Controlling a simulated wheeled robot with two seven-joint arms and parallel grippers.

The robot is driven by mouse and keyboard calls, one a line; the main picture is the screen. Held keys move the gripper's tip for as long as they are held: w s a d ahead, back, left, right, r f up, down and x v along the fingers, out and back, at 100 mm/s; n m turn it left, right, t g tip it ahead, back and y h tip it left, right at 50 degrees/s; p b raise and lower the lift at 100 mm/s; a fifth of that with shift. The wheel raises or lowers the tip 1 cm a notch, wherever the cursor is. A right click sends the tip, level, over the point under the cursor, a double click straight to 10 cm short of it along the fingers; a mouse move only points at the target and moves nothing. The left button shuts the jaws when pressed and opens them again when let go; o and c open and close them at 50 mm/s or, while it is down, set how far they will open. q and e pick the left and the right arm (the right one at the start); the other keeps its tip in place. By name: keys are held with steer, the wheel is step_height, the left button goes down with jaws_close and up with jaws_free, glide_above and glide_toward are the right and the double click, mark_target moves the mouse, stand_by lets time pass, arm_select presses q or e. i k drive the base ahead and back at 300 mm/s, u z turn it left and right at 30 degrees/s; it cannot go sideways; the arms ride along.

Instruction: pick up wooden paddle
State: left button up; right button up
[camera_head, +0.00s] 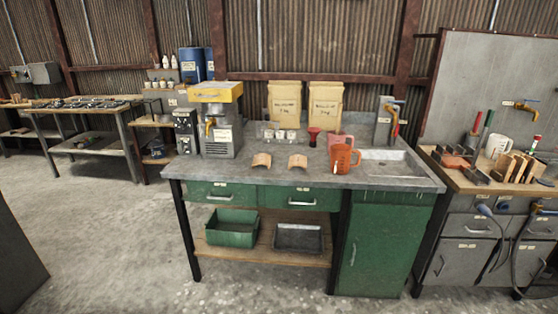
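No thing here is clearly a wooden paddle. Two small curved wooden-looking pieces lie apart on the grey worktop, a left one (262,160) and a right one (298,161). Several upright wooden boards (508,166) stand in a group on the right-hand bench. I cannot tell whether any of these is the paddle. Neither of my grippers is in view.
The grey worktop (225,172) is clear along its front. A yellow-topped machine (217,130) stands at its left, paper bags (325,104) at the back, orange jugs (345,158) and a sink (391,166) at the right. The concrete floor in front is open.

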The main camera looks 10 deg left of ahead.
mark_target(340, 105)
steer(key=u, duration=0.5)
steer(key=i, duration=1.6)
steer(key=z, duration=0.5)
